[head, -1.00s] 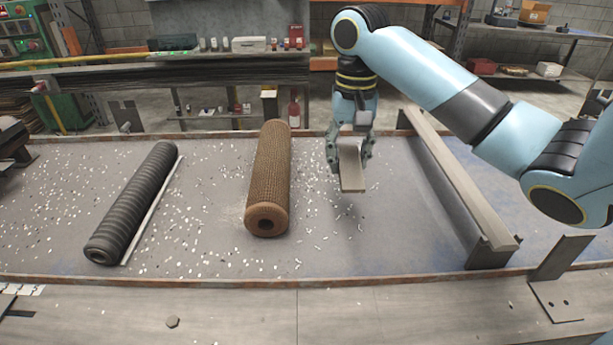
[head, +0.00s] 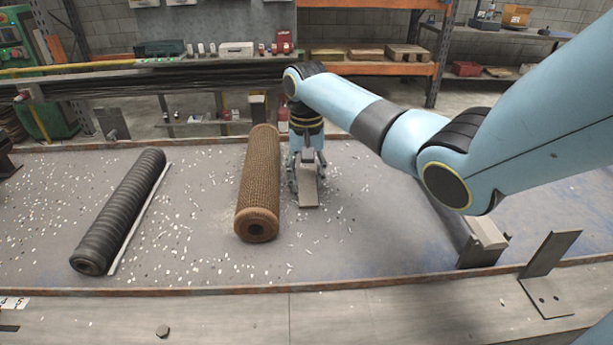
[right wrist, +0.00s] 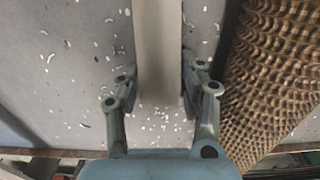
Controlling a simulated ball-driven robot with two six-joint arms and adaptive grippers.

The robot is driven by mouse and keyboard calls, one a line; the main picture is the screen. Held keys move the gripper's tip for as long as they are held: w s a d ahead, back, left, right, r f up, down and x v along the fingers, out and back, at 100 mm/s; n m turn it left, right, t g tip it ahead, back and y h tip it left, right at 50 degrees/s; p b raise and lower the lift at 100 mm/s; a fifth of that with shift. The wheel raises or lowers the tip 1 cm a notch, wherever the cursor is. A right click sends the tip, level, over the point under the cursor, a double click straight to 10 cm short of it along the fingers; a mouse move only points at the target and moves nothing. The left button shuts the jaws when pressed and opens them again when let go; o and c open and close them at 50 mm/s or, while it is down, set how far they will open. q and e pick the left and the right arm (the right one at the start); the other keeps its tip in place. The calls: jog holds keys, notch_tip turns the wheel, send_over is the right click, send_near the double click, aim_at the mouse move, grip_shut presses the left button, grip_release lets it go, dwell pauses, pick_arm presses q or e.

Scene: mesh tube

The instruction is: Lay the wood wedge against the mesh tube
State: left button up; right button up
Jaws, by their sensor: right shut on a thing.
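The mesh tube (head: 260,180) is a brown, woven-looking cylinder lying lengthwise on the grey table, left of my right gripper. It also fills the right side of the right wrist view (right wrist: 275,80). The wood wedge (head: 308,188) is a pale, narrow block held by my right gripper (head: 307,180), just right of the tube. In the right wrist view the wedge (right wrist: 158,50) runs between the two fingers, with a gap between it and the tube. I cannot tell whether the wedge touches the table. My left gripper is not in view.
A black ribbed roll (head: 120,210) lies at the left with a thin pale strip (head: 140,220) along its right side. Small white scraps litter the table (head: 350,245). A long rail (head: 487,235) stands at the right, partly behind my arm. A metal bracket (head: 548,275) stands on the front ledge.

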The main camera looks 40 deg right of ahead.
jog(key=shift+f, duration=0.1)
jog(key=o, duration=1.1)
jog(key=shift+o, duration=0.2)
